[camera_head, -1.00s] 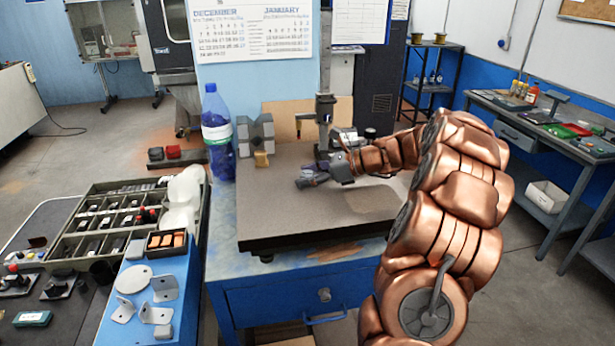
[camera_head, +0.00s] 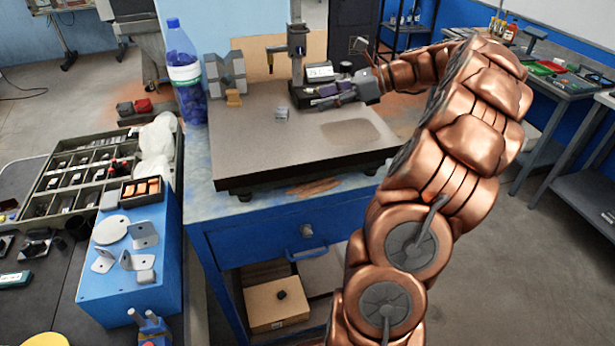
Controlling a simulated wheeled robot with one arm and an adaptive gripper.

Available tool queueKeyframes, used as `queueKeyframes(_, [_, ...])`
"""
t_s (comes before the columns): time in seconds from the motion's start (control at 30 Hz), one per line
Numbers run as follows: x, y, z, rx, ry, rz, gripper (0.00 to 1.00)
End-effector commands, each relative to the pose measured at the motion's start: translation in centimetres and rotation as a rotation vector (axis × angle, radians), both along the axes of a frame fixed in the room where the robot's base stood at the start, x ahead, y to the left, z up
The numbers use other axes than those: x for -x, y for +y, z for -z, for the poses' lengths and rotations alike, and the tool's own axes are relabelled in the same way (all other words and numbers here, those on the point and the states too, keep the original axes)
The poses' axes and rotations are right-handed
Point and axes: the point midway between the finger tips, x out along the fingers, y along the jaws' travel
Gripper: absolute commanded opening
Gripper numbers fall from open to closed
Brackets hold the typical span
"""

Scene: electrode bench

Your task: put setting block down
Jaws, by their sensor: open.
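A small light-grey block, which looks like the setting block (camera_head: 281,113), lies on the dark surface plate (camera_head: 255,150), left of my gripper. My gripper (camera_head: 314,98) is open, with its fingers pointing left, over the back part of the plate. It is apart from the block, with a small gap between them, and nothing shows between its fingers. The gauge stand (camera_head: 297,45) rises just behind my gripper, and its base with a small display is partly hidden by the fingers.
A grey V-shaped block (camera_head: 224,75) and a small brass piece (camera_head: 233,97) stand at the plate's back left. A blue bottle (camera_head: 187,80) stands left of the plate. A divided tray (camera_head: 95,165) and a blue box (camera_head: 130,265) are further left. The plate's front is clear.

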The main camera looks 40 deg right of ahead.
Motion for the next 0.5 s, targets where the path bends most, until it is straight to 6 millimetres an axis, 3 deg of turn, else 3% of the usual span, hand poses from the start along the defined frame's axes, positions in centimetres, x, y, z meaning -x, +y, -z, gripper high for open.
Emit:
queueKeyframes(0.13, [-0.1, 0.7, 0.0, 0.010, 0.000, -0.015, 0.60])
queueKeyframes(0.23, [-0.6, 3.4, 0.0, 0.049, -0.004, -0.076, 0.60])
queueKeyframes(0.37, [-0.7, 9.7, 0.1, 0.158, -0.019, -0.232, 0.60])
queueKeyframes(0.5, [0.6, 17.4, 0.9, 0.301, -0.048, -0.445, 0.60])
